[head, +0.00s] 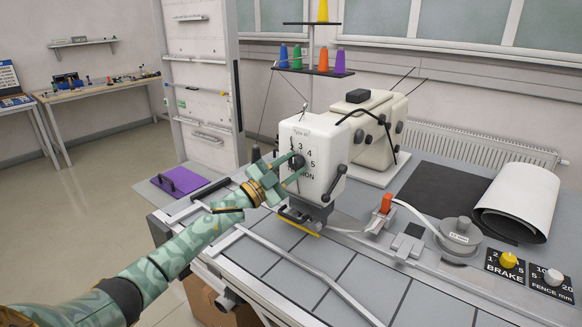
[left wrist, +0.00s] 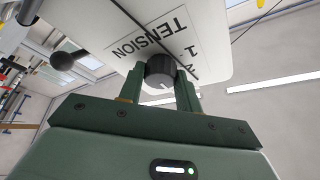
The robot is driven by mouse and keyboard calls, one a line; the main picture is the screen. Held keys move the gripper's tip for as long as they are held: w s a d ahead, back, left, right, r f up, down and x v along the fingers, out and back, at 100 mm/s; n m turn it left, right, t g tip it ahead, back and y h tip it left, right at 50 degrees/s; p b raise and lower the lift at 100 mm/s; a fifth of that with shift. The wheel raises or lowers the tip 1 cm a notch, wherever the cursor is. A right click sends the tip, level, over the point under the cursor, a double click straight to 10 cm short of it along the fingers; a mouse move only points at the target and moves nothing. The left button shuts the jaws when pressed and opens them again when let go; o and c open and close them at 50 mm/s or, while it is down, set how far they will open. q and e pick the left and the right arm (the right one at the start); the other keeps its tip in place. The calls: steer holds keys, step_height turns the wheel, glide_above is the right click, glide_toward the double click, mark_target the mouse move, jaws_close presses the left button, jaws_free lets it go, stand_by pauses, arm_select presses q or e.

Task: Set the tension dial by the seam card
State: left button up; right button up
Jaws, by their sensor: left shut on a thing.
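My left gripper (head: 291,170) reaches in from the left and is shut on the dial. In the left wrist view, the black dial (left wrist: 160,70) sits between the two green fingers (left wrist: 158,90), beside the word TENSION. A light mark shows on the knob, but I cannot tell which number it faces. I cannot make out a seam card. My right gripper is out of view.
A black lever (head: 336,183) hangs at the head's right side. Spools of thread (head: 311,58) stand above it. A yellow BRAKE knob (head: 508,260) and a white FENCE knob (head: 553,277) sit at the right. The grey tiled tabletop (head: 310,262) in front is mostly clear.

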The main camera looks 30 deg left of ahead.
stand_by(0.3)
arm_select(q)
steer(key=o, duration=1)
steer(key=v, duration=1.6)
steer(key=shift+a, duration=0.2)
steer(key=shift+s+f, duration=0.1)
